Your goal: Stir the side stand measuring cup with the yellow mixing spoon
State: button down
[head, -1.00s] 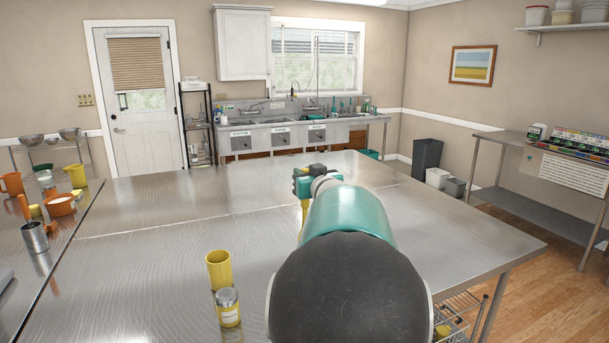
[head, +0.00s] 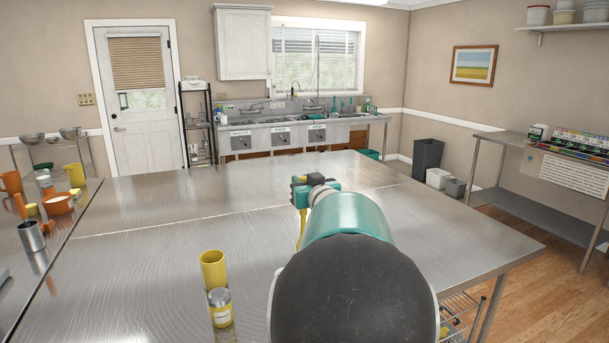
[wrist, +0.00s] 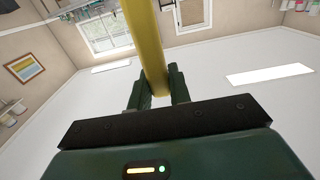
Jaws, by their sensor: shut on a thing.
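My gripper (head: 303,192) is out ahead over the steel table (head: 400,225), shut on the yellow mixing spoon (head: 301,230). The spoon hangs down from the gripper; its lower end is partly hidden by my arm. In the wrist view the spoon's yellow handle (wrist: 147,45) passes between the two dark green fingers (wrist: 158,88). Which vessel is the side stand measuring cup is not clear. An orange cup with pale contents (head: 58,204) and a steel cup (head: 31,237) stand at the left, well away from my gripper.
A yellow cup (head: 213,270) and a lidded jar (head: 220,307) stand on the near table, left of my arm. An orange mug (head: 11,183) and a yellow pitcher (head: 76,175) are at the far left. The middle of the table is clear.

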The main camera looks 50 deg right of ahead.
aim_at(304, 224)
notch_tip(304, 224, down, 12)
jog(key=shift+f, duration=0.1)
dwell(0.5)
dwell(0.5)
